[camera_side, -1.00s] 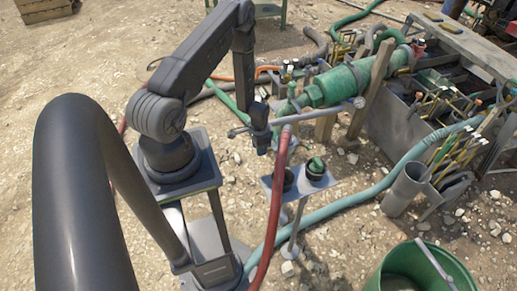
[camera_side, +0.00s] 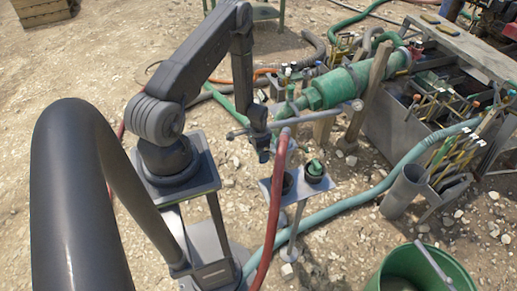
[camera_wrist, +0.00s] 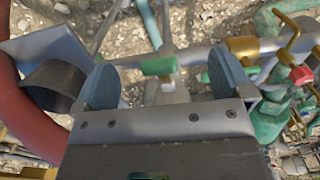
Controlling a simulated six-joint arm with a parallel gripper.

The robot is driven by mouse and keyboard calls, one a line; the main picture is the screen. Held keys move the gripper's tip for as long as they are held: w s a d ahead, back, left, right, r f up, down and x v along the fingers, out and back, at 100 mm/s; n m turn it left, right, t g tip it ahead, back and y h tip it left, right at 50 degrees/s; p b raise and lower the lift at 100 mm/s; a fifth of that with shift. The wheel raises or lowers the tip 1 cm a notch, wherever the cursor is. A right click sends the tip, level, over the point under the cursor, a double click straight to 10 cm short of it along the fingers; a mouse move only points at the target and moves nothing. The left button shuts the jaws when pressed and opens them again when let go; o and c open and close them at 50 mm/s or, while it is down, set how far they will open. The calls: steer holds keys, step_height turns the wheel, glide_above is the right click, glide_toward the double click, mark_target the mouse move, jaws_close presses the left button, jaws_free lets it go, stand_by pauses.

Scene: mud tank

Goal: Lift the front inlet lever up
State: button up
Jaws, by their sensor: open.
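My gripper (camera_wrist: 164,80) is open, with its two rounded fingers apart in the wrist view. A grey bar or handle with a green piece (camera_wrist: 158,66) shows between and just past the fingertips; I cannot tell whether they touch it. It may be the front inlet lever, but I cannot tell for certain. In the side view my gripper (camera_side: 263,153) points down beside a long grey bar (camera_side: 325,111) in front of the green pipe body (camera_side: 335,88). The exact contact there is hidden.
A red hose (camera_side: 273,205) runs just below my gripper. A small grey stand (camera_side: 300,197) with a green-topped fitting (camera_side: 315,168) is close by. Brass handles (camera_wrist: 285,28) and a red knob (camera_wrist: 301,75) lie right of the fingers. A green bucket (camera_side: 440,262) stands at lower right.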

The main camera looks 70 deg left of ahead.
steer(key=shift+r, duration=4)
steer(key=shift+w+r, duration=0.2)
steer(key=shift+r, duration=0.1)
steer(key=w+d+r+t, duration=0.15)
steer(key=d+r, duration=0.25)
steer(key=r, duration=0.4)
steer(key=w+d+r+y, duration=0.1)
steer(key=w+d+r, duration=0.15)
steer(key=r, duration=0.55)
steer(key=w+d+r+t, duration=0.1)
steer(key=d+r, duration=0.3)
steer(key=r, duration=0.4)
steer(key=s+d+r+t+h, duration=0.1)
steer(key=s+d+r+t, duration=0.2)
steer(key=s+d+r, duration=1)
steer(key=shift+d+v, duration=0.2)
steer(key=shift+v, duration=0.7)
